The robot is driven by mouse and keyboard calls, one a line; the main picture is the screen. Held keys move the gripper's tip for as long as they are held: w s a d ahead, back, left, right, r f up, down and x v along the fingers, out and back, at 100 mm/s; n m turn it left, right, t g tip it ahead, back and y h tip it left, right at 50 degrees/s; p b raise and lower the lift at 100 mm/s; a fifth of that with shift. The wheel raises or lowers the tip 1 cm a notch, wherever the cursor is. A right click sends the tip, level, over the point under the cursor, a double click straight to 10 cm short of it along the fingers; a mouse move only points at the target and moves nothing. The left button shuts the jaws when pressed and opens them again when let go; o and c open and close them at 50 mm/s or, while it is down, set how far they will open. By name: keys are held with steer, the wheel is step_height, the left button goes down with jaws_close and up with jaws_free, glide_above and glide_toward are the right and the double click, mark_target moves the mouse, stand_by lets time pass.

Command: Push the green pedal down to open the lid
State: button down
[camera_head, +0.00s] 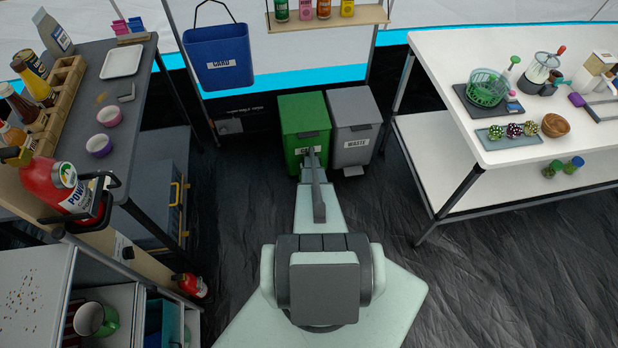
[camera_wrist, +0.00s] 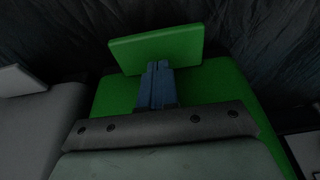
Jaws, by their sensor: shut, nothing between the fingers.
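The green bin (camera_head: 302,112) stands on the floor with its lid shut. In the wrist view its green pedal (camera_wrist: 155,48) juts out from the green bin body (camera_wrist: 225,95). In the head view my arm hides the pedal. My gripper (camera_wrist: 158,66) is shut and empty. Its fingertips overlap the pedal's bin-side edge in the wrist view; I cannot tell whether they touch it. In the head view my arm reaches toward the bin's front, and the fingertips are hidden.
A grey waste bin (camera_head: 352,125) stands close on the right, with its own grey pedal (camera_head: 354,170). A blue bin (camera_head: 219,57) hangs above left. A white table (camera_head: 480,75) stands right and a dark shelf table (camera_head: 125,95) left. The dark floor between is clear.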

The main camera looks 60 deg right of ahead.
stand_by(0.3)
steer(key=shift+f, duration=2.05)
steer(key=shift+r, duration=3.6)
